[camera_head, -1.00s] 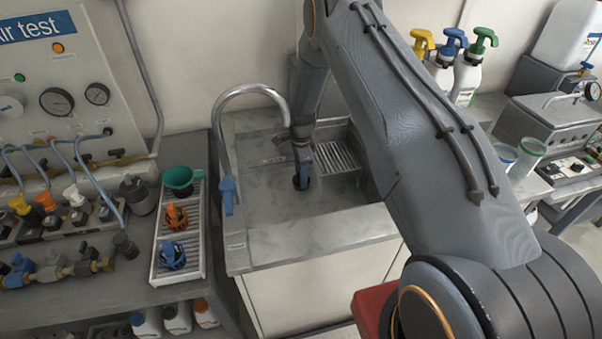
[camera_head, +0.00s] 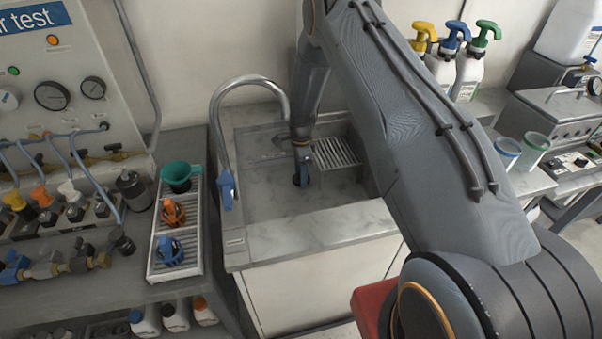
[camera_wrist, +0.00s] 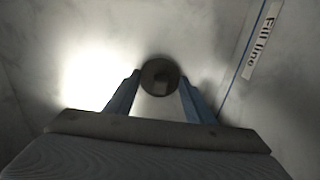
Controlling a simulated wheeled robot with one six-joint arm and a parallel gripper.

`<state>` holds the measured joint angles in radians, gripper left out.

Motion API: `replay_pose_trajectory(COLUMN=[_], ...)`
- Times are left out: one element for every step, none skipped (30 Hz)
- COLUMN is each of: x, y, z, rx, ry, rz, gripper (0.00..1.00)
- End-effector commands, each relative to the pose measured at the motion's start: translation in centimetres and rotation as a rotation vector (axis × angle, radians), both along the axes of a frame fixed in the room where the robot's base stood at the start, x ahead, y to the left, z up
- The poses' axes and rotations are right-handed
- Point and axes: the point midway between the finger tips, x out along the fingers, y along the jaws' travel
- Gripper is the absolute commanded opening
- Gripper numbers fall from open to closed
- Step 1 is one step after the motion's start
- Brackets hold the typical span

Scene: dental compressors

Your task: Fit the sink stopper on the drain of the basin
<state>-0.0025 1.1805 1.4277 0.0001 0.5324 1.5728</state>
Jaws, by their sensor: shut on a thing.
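In the wrist view the two blue fingers (camera_wrist: 160,98) are closed on the sink stopper (camera_wrist: 160,73), a dark round disc with a small block-shaped grip on top. The stopper is low, near the basin floor. The drain is not visible apart from the stopper, so I cannot tell whether the stopper is seated in it or just above it. In the head view the stopper is a dark spot below the fingers.
A curved faucet (camera_head: 222,120) with a blue handle rises at the basin's left. A slotted grate (camera_head: 336,153) lies at its back right. A white tray (camera_head: 154,262) with a green funnel stands further left. A "Fill line" label (camera_wrist: 263,40) marks the basin wall.

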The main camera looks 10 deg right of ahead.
Motion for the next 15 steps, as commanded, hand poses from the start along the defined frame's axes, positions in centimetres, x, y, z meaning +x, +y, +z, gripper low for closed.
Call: replay_pose_trajectory(x=[0.02, 0.02, 0.02, 0.02, 0.02, 0.02, 0.02, 0.02, 0.02, 0.02, 0.02, 0.02, 0.01, 0.01, 0.02], y=[0.00, 0.00, 0.00, 0.00, 0.00, 0.00, 0.00, 0.00, 0.00, 0.00, 0.00, 0.00, 0.00, 0.01, 0.01], z=[0.06, 0.07, 0.07, 0.07, 0.07, 0.07, 0.07, 0.07, 0.07, 0.07, 0.07, 0.07, 0.06, 0.07, 0.12], rx=[0.000, 0.000, 0.000, 0.000, 0.000, 0.000, 0.000, 0.000, 0.000, 0.000, 0.000, 0.000, 0.000, 0.000, 0.000], ry=[-0.001, -0.001, -0.001, -0.001, 0.000, 0.000, 0.000, 0.000, 0.000, 0.000, 0.000, 0.000, 0.000, 0.000, 0.000], rz=[0.000, 0.000, 0.000, 0.000, 0.000, 0.000, 0.000, 0.000, 0.000, 0.000, 0.000, 0.000, 0.000, 0.000, 0.000], gripper=[0.26, 0.26, 0.52, 0.57, 0.62, 0.69, 0.70, 0.70, 0.70, 0.70, 0.70, 0.70, 0.70, 0.70, 0.70])
